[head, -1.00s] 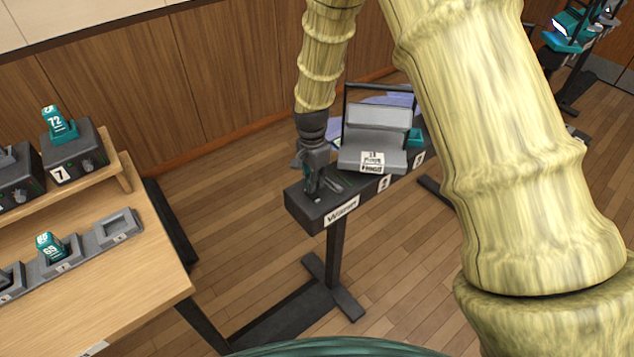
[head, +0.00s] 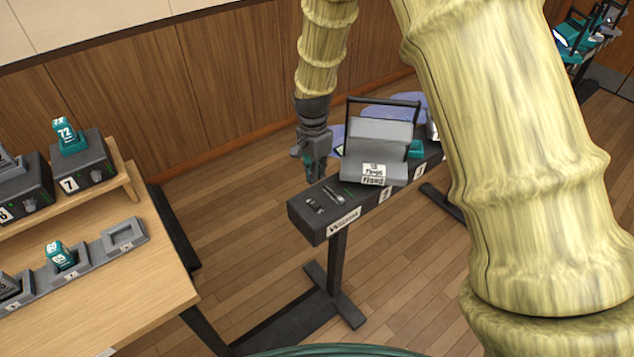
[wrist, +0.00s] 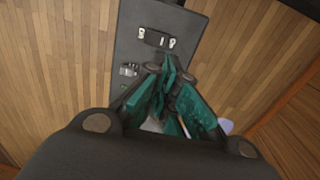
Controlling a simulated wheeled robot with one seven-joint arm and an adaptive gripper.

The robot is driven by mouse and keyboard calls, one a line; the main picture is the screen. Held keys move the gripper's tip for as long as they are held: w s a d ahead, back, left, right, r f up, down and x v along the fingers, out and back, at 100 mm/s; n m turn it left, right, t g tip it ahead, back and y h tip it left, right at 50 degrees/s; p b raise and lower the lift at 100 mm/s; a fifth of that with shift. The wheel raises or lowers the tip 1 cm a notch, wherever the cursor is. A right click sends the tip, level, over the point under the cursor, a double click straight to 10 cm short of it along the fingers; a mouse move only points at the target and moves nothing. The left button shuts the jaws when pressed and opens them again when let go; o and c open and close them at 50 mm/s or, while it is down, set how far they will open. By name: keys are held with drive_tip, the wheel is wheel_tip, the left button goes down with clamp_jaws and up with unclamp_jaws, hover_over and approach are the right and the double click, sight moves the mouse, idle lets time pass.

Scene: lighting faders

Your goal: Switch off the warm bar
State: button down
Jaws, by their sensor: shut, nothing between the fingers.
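The warm bar (head: 306,226) is a dark box on a post stand, with a blurred white label starting with W (head: 343,221) on its front. On its top at the near left end are a small dark switch (head: 314,206) and a pale slider-like control (head: 334,195). The wrist view shows a dark control with white marks (wrist: 157,40) and a smaller grey one (wrist: 130,70) on the bar's top; the switch's on or off position is too small to tell. My gripper (head: 316,178) is shut and empty, just behind these controls; its teal fingers also show in the wrist view (wrist: 169,72).
A grey box with a tilted lid and a text card (head: 374,172) stands on the bar, close right of my gripper. A wooden desk (head: 150,285) with numbered units is at left. Open floor lies between desk and stand.

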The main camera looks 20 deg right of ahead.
wheel_tip(320, 180, up, 6)
drive_tip(key=shift+w+a+r+b, duration=0.15)
drive_tip(key=shift+w+r+b, duration=0.05)
drive_tip(key=shift+w+b, duration=0.25)
